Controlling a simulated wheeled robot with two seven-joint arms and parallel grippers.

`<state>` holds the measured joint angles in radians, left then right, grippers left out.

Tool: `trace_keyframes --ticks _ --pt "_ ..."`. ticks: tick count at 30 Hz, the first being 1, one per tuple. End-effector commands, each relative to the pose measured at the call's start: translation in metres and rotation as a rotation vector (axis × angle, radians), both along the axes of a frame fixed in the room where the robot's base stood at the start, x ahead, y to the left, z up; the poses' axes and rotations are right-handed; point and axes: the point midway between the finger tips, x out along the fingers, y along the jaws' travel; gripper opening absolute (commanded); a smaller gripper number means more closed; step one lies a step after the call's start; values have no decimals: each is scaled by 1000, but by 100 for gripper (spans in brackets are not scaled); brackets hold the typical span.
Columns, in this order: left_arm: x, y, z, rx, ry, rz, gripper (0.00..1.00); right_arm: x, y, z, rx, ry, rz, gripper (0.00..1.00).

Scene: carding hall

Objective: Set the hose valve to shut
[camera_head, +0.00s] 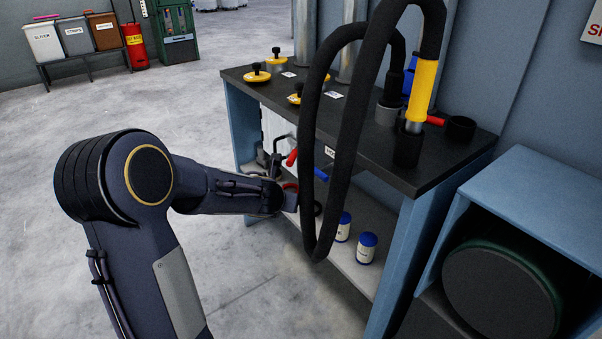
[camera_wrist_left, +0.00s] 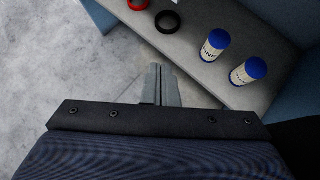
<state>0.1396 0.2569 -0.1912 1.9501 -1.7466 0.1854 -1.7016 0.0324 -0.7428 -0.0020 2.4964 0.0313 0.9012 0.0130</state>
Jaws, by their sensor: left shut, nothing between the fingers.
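A black hose (camera_head: 311,130) loops up over the bench and hangs down in front of it. Its end has a yellow grip (camera_head: 422,90) standing in a black holder on the bench top, with a red lever (camera_head: 435,121) beside it. Another red handle (camera_head: 291,158) shows at the bench's front left, on dark fittings. I cannot tell for sure which red part is the hose valve. My left gripper, at the bench's left front, is shut and empty in the left wrist view (camera_wrist_left: 160,84). In the head view its fingers are not clear. My right gripper is not in view.
The bench (camera_head: 455,165) has a lower shelf (camera_wrist_left: 208,70) with two blue-capped bottles (camera_head: 367,247), a black ring (camera_wrist_left: 167,21) and a red ring (camera_wrist_left: 138,4). Yellow knobbed discs (camera_head: 257,77) lie on top. A blue housing (camera_head: 540,190) stands at right.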

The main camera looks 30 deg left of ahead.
Motion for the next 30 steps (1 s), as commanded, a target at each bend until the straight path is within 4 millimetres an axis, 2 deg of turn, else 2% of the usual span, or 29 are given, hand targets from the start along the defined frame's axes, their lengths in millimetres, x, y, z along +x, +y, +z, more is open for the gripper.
trace_keyframes --ticks 1,5,12,16,19,22,26,30 --pt "-13 8 8 -41 -30 -64 0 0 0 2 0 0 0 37" --pt "-45 8 36 -116 -150 -270 0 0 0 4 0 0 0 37" --pt "-106 -8 103 -124 -426 -561 0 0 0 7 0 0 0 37" --pt "-125 -15 124 -105 -515 -637 0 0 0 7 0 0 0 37" --pt "-129 -19 129 -100 -540 -661 0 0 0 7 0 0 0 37" --pt "-122 -23 128 -101 -545 -668 0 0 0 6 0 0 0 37" --pt "-102 -32 123 -103 -544 -669 0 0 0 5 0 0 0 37" --pt "-74 -44 116 -105 -544 -670 0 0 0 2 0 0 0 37"
